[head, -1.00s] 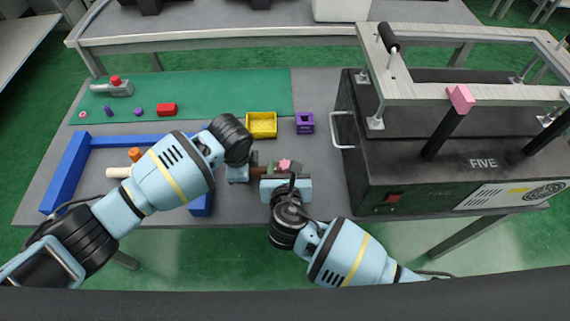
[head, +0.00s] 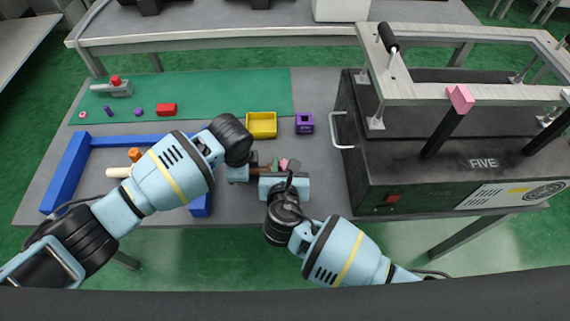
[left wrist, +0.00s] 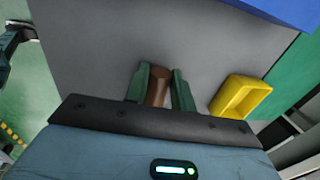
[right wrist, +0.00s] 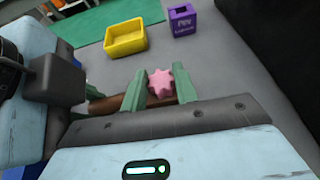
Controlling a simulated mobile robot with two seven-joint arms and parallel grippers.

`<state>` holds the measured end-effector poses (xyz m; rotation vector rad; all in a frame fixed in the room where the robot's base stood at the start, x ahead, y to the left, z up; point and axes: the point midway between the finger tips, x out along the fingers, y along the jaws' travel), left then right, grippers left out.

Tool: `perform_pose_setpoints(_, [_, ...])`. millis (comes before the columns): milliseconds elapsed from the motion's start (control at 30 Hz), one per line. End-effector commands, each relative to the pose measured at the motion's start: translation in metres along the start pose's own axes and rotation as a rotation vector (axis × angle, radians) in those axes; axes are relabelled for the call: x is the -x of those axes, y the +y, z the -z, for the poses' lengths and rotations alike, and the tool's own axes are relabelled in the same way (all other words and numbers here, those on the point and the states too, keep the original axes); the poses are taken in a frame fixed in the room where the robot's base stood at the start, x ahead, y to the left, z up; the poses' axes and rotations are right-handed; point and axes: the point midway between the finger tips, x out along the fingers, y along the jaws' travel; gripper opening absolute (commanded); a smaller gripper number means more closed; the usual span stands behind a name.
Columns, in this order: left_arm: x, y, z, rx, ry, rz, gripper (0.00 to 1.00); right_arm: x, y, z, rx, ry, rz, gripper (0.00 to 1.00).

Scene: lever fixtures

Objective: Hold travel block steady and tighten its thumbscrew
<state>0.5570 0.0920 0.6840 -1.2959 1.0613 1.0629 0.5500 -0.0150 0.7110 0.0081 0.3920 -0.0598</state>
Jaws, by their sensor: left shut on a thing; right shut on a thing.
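The travel block (right wrist: 112,103) is a brown piece on the grey table in front of the yellow tray. It shows in the left wrist view (left wrist: 158,88) between the green fingers of my left gripper (left wrist: 159,76), which is shut on it. The pink star-shaped thumbscrew (right wrist: 160,83) is at the block's right part. My right gripper (right wrist: 161,76) is shut on it, one green finger on each side. In the head view the block (head: 261,171) and the thumbscrew (head: 285,163) are partly hidden by my grippers. Any gap between screw and block is hidden.
A yellow tray (head: 262,125) and a purple box (head: 304,123) stand just behind. A blue frame (head: 68,172) lies left, beneath my left arm. Small parts, including a red block (head: 166,109), lie on the green mat (head: 220,90). A big black machine (head: 450,165) closes off the right.

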Motion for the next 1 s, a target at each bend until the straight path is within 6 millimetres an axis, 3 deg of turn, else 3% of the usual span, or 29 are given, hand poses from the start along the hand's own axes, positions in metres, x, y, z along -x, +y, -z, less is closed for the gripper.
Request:
perform_pose_setpoints(433, [0.0001, 0.0, 0.0, 0.0, 0.0, 0.0, 0.0, 0.0004, 0.0008, 0.0008, -0.034, 0.002, 0.083, 0.06])
perform_pose_setpoints(467, [0.0001, 0.0, 0.0, 0.0, 0.0, 0.0, 0.0, 0.0004, 0.0008, 0.0008, -0.034, 0.001, 0.083, 0.33])
perform_pose_setpoints(600, [0.0001, 0.0, 0.0001, 0.0, 0.001, 0.0, 0.0, 0.0004, 0.0008, 0.0006, -0.034, 0.001, 0.082, 0.51])
perform_pose_setpoints(1000, [0.0001, 0.0, 0.0001, 0.0, 0.0, 0.0, 0.0, 0.0064, 0.0015, 0.0004, -0.034, 0.0, 0.081, 0.52])
